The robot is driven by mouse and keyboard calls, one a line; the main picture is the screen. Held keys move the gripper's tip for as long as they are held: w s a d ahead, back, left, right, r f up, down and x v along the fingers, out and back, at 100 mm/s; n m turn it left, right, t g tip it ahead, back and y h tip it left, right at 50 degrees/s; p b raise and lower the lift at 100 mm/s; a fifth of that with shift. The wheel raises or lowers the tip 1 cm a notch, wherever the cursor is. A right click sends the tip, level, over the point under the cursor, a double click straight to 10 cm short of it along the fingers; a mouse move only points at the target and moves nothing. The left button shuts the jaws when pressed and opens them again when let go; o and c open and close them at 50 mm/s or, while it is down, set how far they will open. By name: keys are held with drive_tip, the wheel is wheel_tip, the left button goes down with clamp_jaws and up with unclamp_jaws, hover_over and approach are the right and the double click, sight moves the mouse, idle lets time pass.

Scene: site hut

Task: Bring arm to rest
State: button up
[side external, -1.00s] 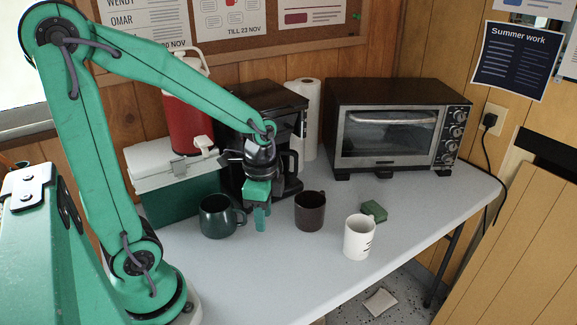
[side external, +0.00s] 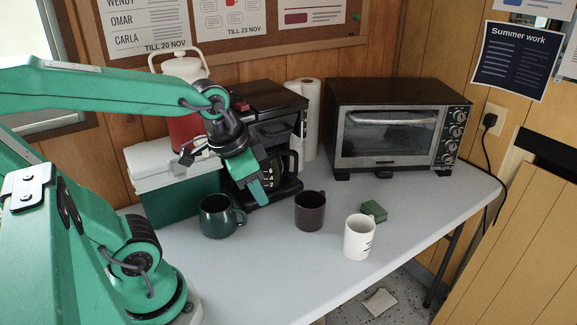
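My gripper (side external: 262,190) hangs at the end of my green arm, in front of the black coffee maker. It points down and slightly right, above and behind the dark green mug. I see no object held in it. The fingers overlap from this angle, so I cannot tell whether they are open or shut. My arm is folded back toward the left, with its forearm nearly level across the upper left of the view.
On the table (side external: 290,275) stand a dark green mug (side external: 215,217), a dark brown mug (side external: 309,212), a white mug (side external: 358,238) and a green block (side external: 374,211). Behind are a cooler box (side external: 180,195), red jug (side external: 184,129), coffee maker (side external: 275,115), paper towel roll (side external: 309,110) and toaster oven (side external: 395,130).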

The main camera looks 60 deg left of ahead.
drive_tip(key=shift+s+d+r+n+t, duration=0.2)
drive_tip(key=shift+s+r+n+t, duration=0.25)
drive_tip(key=shift+r+n, duration=0.25)
drive_tip(key=shift+s+d+r+n+t, duration=0.15)
drive_tip(key=shift+s+r+n+t, duration=0.3)
drive_tip(key=shift+r, duration=0.3)
